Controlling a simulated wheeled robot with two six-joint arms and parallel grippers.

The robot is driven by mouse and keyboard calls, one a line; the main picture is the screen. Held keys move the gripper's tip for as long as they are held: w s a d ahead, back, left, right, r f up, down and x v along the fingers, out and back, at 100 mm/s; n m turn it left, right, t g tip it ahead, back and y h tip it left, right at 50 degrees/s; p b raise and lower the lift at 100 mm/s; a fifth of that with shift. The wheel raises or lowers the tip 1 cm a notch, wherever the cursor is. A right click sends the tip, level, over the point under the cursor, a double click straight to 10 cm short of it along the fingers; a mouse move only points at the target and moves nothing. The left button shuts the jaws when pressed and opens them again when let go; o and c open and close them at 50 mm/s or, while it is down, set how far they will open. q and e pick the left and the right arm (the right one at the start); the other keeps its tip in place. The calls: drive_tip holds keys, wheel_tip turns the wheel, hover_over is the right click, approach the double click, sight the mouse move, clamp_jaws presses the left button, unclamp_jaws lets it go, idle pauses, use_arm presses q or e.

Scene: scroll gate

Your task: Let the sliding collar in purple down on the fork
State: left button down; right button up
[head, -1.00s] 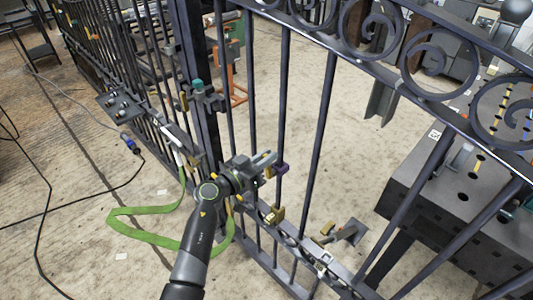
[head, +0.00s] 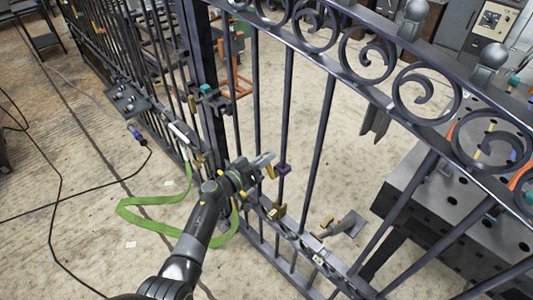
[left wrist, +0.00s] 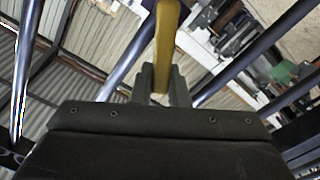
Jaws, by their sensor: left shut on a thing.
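The purple collar (head: 284,169) sits around a thin upright bar of the dark iron gate, a little right of centre in the head view. A brass-coloured fork-like piece (head: 277,211) is on the same bar, lower down, with a gap between them. My left gripper (head: 264,167) is just left of the collar. It is shut on a yellow handle-like piece (head: 270,171), which also shows between the fingers in the left wrist view (left wrist: 166,45). How this piece joins the collar is hidden. My right gripper is not in view.
The gate's other bars and scroll top rail (head: 345,72) stand close around my gripper. A green strap (head: 150,222) hangs to the floor at left. A dark perforated table (head: 450,195) stands behind the gate at right. Cables lie on the floor.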

use_arm(q)
drive_tip(key=shift+w+a+n+p, duration=0.15)
drive_tip(key=shift+n+p, duration=0.15)
drive_tip(key=shift+f, duration=0.1)
drive_tip(key=c, duration=1.4)
unclamp_jaws()
drive_tip(key=shift+c, duration=0.2)
drive_tip(key=shift+o, duration=0.2)
drive_tip(key=p+v, duration=0.2)
drive_tip(key=v, duration=1.5)
drive_tip(key=shift+a, duration=0.15)
